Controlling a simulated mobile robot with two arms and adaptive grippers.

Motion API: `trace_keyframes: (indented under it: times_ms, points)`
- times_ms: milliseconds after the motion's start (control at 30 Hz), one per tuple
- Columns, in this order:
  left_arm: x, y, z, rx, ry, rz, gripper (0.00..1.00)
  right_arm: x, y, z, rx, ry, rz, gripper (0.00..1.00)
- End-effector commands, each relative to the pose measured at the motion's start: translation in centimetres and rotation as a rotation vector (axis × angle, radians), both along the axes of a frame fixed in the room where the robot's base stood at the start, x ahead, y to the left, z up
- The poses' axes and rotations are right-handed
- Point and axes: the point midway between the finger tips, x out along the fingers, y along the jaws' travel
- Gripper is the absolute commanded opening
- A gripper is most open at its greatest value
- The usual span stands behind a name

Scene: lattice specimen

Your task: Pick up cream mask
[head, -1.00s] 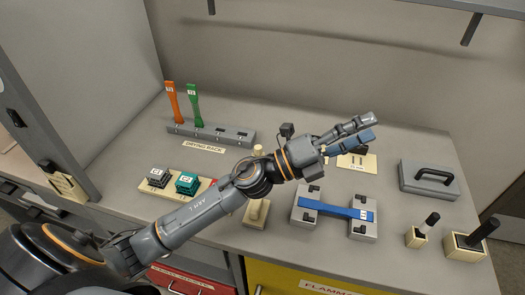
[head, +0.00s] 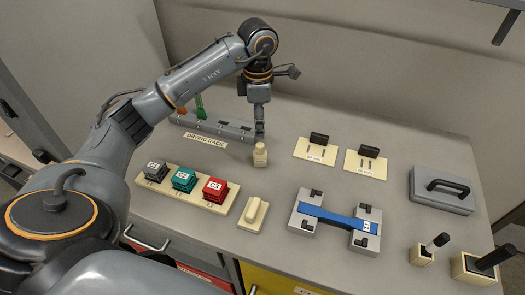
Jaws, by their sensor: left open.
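Two cream plates with slots and black grips lie flat at the back centre, a left one (head: 316,157) and a right one (head: 365,169). Both look like masks, and I cannot tell which one the task names. My left gripper (head: 260,130) points down at the right end of the drying rack, left of both plates and apart from them. It is open, with nothing visible in it; its fingertips are small and partly unclear. My right gripper is not in view.
A small cream bottle (head: 260,155) stands just in front of my left gripper. The drying rack (head: 225,128) holds an orange and a green strip. A tray of stamp-like blocks (head: 147,182), a blue strip (head: 335,219) on grey clamps and a grey handled block (head: 441,196) stand around.

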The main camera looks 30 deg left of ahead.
Motion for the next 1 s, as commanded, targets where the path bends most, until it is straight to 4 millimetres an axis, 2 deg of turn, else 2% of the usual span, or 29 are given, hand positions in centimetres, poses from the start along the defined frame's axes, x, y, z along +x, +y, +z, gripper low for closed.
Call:
trace_keyframes:
  times_ms: [400,667,833,1000]
  points:
    - [-0.1,0.1,-7.0,0.003,0.007,0.000,0.50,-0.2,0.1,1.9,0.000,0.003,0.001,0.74]
    - [0.1,0.0,-9.0,0.000,0.008,0.000,0.50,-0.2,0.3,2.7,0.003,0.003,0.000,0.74]
    - [0.8,0.0,-11.2,0.000,0.009,0.001,0.50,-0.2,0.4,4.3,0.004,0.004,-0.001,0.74]
    - [0.8,0.1,-13.3,0.002,0.006,0.000,0.50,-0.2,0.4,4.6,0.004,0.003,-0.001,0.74]
